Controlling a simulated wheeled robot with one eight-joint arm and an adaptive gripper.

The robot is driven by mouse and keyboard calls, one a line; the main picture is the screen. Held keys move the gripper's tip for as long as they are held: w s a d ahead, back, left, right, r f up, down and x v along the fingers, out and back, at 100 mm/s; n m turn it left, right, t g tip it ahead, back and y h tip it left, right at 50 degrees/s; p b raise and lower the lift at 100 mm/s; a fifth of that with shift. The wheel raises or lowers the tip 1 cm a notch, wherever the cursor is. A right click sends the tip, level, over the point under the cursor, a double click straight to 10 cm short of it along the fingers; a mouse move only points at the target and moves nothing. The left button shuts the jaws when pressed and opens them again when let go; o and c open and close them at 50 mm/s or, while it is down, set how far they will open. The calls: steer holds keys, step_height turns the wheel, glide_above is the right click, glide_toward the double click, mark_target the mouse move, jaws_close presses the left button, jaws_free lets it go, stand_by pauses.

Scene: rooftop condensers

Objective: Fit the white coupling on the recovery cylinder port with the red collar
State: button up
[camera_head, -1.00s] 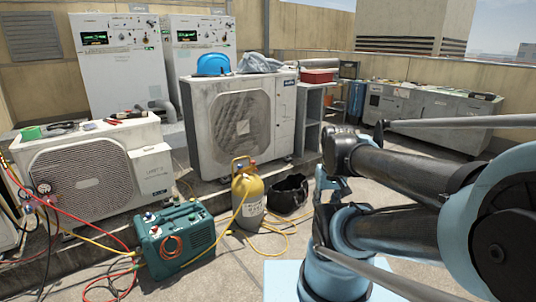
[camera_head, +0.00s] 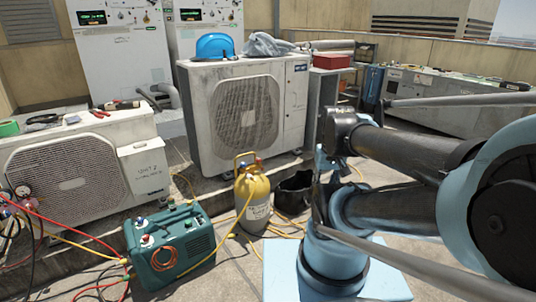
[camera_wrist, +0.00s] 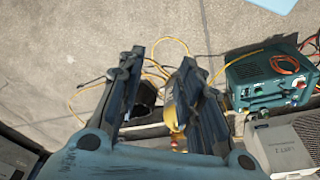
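The recovery cylinder (camera_head: 252,205) is yellow with a grey lower part and stands upright on the roof floor. Small red and blue parts show at its top under the handle; the red collar is too small to make out clearly. A yellow hose runs from near its top. In the wrist view the yellow cylinder (camera_wrist: 171,113) shows partly between the fingers, beyond them and partly hidden. My gripper (camera_wrist: 162,62) is open with nothing between its fingertips. I cannot make out the white coupling in either view.
A green recovery machine (camera_head: 172,248) stands left of the cylinder, a black bucket (camera_head: 293,192) right of it. Yellow hoses lie on the floor. Condensers (camera_head: 245,115) and (camera_head: 70,175) stand behind and left. A grey bench (camera_head: 450,105) is at back right.

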steer(key=shift+o, duration=1.4)
steer(key=w+a+r+n+y, duration=0.1)
steer(key=w+a+r, duration=0.15)
steer(key=w, duration=0.35)
steer(key=w+a+r+y, duration=0.1)
steer(key=w+a+r, duration=0.1)
steer(key=w+r, duration=0.3)
steer(key=w+a+f+n+y, duration=0.1)
steer(key=w+a, duration=0.1)
steer(key=w, duration=0.7)
steer(key=w+a+f+n+y, duration=0.1)
steer(key=w+a, duration=0.2)
steer(key=w, duration=0.6)
steer(key=n+g+y, duration=0.1)
steer(key=n+y, duration=0.1)
steer(key=y, duration=0.1)
glide_above(250, 177)
steer(key=w+d, duration=0.3)
steer(key=d, duration=0.6)
step_height(250, 177, down, 23)
steer(key=x, duration=1.6)
steer(key=shift+s, duration=0.35)
jaws_close()
